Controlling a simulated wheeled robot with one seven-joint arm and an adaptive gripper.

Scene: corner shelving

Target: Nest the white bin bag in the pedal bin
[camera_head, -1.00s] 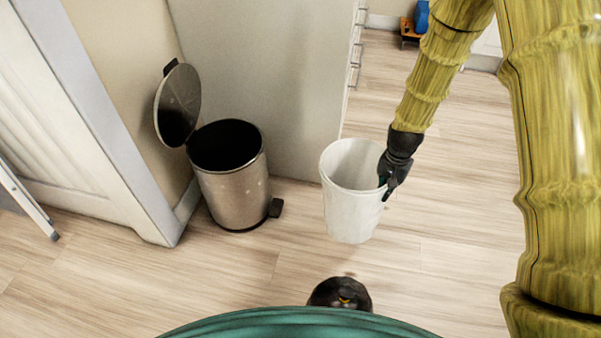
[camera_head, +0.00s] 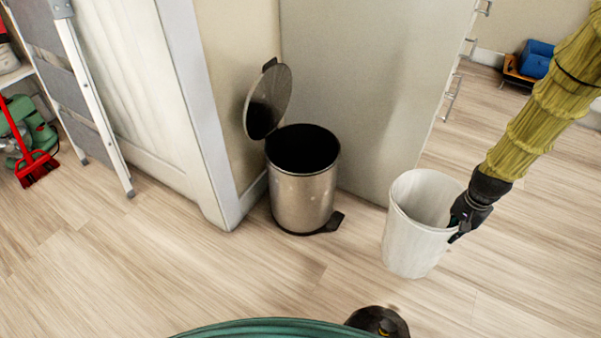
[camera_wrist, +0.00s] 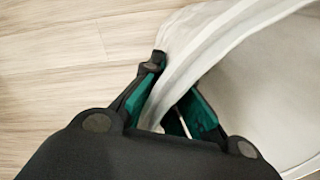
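The white bin bag (camera_head: 412,236) is an open-topped, bucket-shaped liner at the right of the head view. My gripper (camera_head: 462,218) holds it at its right rim. In the wrist view my gripper (camera_wrist: 176,98) has its green-padded fingers on either side of the bag's rim (camera_wrist: 215,45), closed on it. The bag hangs upright, seemingly just above the floor; the exact gap I cannot tell. The pedal bin (camera_head: 304,198) is a steel cylinder left of the bag, with its lid (camera_head: 268,102) raised and its dark inside empty-looking. The bag and bin are apart.
The pedal bin stands by a grey cabinet side (camera_head: 365,90) and a beige wall. A step ladder (camera_head: 88,85) leans at the left, near a red brush (camera_head: 38,165). A blue object (camera_head: 536,60) lies at the back right. The floor in front is clear.

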